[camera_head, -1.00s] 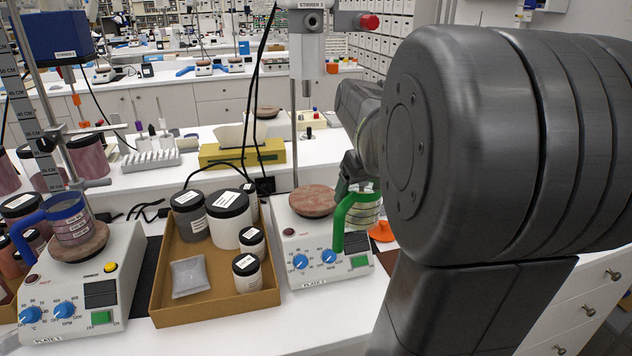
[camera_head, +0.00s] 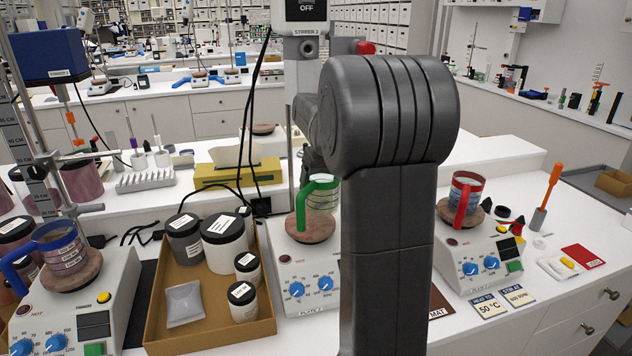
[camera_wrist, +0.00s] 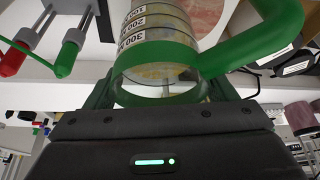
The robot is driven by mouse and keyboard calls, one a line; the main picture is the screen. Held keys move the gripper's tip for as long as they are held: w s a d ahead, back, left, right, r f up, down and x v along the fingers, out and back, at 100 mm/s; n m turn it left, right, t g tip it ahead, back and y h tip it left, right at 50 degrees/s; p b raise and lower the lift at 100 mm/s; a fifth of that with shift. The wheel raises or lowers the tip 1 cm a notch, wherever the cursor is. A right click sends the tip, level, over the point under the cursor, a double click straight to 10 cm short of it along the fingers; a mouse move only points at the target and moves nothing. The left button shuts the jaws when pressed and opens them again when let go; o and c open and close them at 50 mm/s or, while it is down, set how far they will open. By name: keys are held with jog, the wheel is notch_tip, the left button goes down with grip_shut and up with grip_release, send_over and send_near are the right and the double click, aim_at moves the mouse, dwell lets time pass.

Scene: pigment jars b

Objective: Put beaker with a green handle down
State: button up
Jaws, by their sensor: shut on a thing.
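The beaker with a green handle (camera_head: 322,199) is clear with a green rim. In the head view it appears upright over the back part of the round, pinkish-brown top (camera_head: 312,229) of the middle stirrer plate. I cannot tell whether its base touches that top. In the wrist view the beaker (camera_wrist: 158,52) fills the space between the fingers of my gripper (camera_wrist: 158,88), which is shut on it. Its green handle (camera_wrist: 265,40) extends to the right. In the head view my gripper is mostly hidden behind my arm.
A cardboard tray (camera_head: 209,331) with several jars stands left of the middle plate. A blue-handled beaker (camera_head: 62,248) stands on the left plate, and a red-handled beaker (camera_head: 466,195) on the right plate. A stand rod (camera_head: 291,160) rises close behind the green-handled beaker.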

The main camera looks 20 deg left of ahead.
aim_at(316, 175)
jog(key=shift+w+a+r, duration=0.1)
jog(key=shift+w+a, duration=0.75)
jog(key=shift+a, duration=0.15)
jog(key=shift+w+a+f+p, duration=0.1)
jog(key=shift+a+f+p, duration=0.05)
jog(key=shift+f+p, duration=0.55)
jog(key=shift+f, duration=1.1)
jog(key=shift+f, duration=0.15)
jog(key=o, duration=1.3)
jog(key=b+v, duration=0.1)
jog(key=v, duration=1.1)
